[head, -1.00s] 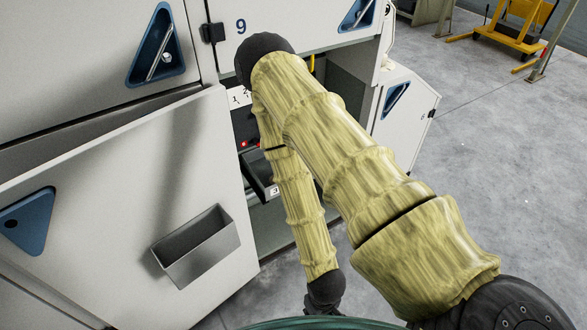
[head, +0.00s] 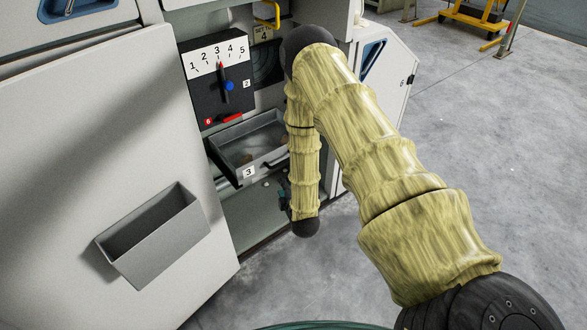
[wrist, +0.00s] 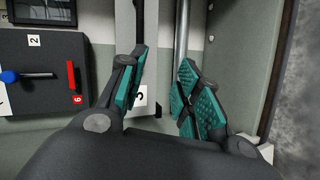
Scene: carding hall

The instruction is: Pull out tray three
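Tray three (head: 249,172) is a grey open-topped tray in the open cabinet, standing part way out, with a white label reading 3 on its front. A dark handle (head: 278,160) shows at its front right. In the wrist view the label 3 (wrist: 142,97) shows between the fingers, partly covered by them. My gripper (wrist: 160,95) is open, its teal-padded fingers apart. In the head view my gripper (head: 284,193) is just below and right of the tray, mostly hidden by my forearm. I cannot tell whether it touches the tray.
A black control box (head: 220,80) with a 1–5 dial, a blue knob and a red lever is above the tray. An open door (head: 60,160) with a grey bin (head: 150,235) is at left. Open floor (head: 450,130) lies at right.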

